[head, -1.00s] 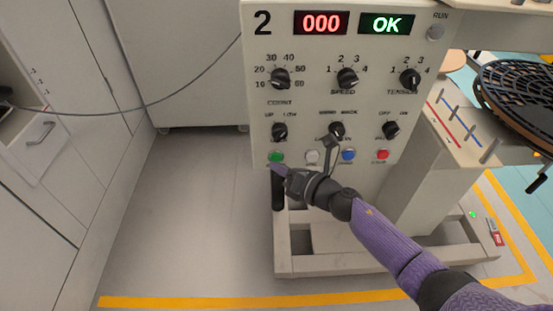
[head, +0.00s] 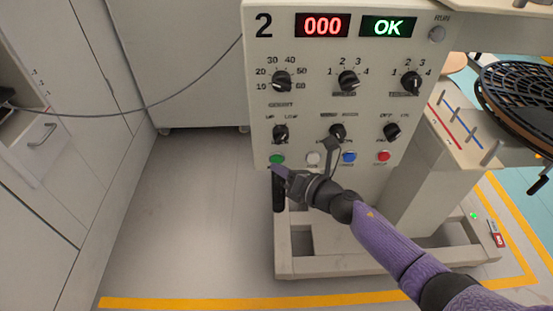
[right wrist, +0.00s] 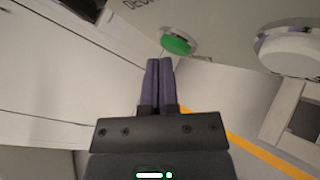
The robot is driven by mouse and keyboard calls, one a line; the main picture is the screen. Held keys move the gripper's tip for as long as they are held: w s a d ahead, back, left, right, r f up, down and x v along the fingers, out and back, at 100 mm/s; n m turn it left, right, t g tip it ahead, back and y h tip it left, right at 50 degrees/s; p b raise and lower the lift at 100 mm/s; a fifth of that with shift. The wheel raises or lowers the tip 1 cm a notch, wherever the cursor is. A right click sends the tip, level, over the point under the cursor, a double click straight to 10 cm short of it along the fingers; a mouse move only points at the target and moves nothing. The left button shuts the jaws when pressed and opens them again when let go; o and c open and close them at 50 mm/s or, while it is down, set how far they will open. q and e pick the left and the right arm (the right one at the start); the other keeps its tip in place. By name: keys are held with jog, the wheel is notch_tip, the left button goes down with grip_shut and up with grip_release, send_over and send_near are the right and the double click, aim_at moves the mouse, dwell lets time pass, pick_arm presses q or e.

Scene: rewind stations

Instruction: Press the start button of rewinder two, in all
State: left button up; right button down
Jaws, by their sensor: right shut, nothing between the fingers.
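The panel of rewinder two (head: 300,98) stands in the middle of the head view, marked "2". Its red display (head: 322,25) reads 000 and its green display (head: 388,27) reads OK. The green button (head: 277,159) is at the left of the bottom row; it also shows in the right wrist view (right wrist: 178,44). My right gripper (head: 280,171) is shut and empty, its purple fingertips just below the green button. In the right wrist view the fingertips (right wrist: 160,62) are close to the button's lower left; I cannot tell whether they touch. My left gripper is out of view.
A white button (head: 313,158), a blue button (head: 349,156) and a red button (head: 383,155) continue the row. Several black knobs sit above. The RUN lamp (head: 437,34) looks grey. A black reel (head: 520,95) is at right. Floor at left is clear.

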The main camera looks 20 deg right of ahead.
jog(key=shift+w+d+r, duration=0.1)
jog(key=shift+w+r, duration=0.05)
jog(key=shift+r, duration=0.35)
jog(key=s, duration=0.1)
jog(key=s+a+p, duration=0.1)
jog(key=s, duration=0.1)
jog(key=s+f, duration=0.1)
jog(key=shift+s+a+p, duration=0.2)
jog(key=shift+s+p, duration=0.05)
jog(key=shift+p, duration=0.1)
